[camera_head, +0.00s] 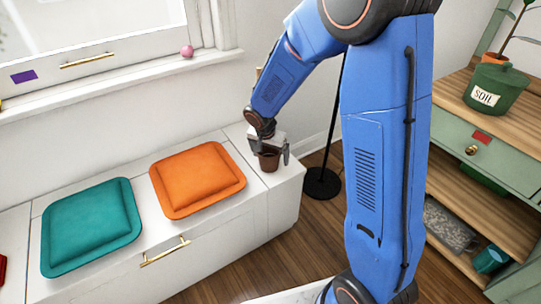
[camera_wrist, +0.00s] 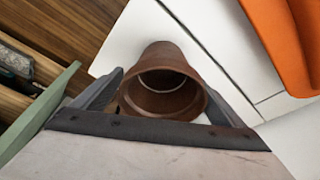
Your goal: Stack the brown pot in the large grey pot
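The brown pot (camera_head: 269,160) stands upright on the right end of the white window bench. It also shows in the wrist view (camera_wrist: 165,62), with its round open mouth towards the camera. My gripper (camera_head: 270,149) is over the pot, with one finger on each side of it. In the wrist view my gripper (camera_wrist: 166,83) looks open, its fingers close beside the pot's rim; firm contact is not clear. I cannot clearly make out a large grey pot. A grey speckled container (camera_head: 449,226) sits on the lower shelf at the right.
An orange cushion (camera_head: 198,178) and a teal cushion (camera_head: 92,226) lie on the bench (camera_head: 215,262). A black floor stand (camera_head: 322,184) is right of the bench. The green cabinet (camera_head: 516,165) carries a green SOIL pot (camera_head: 494,90); a teal pot (camera_head: 490,259) lies on its lower shelf.

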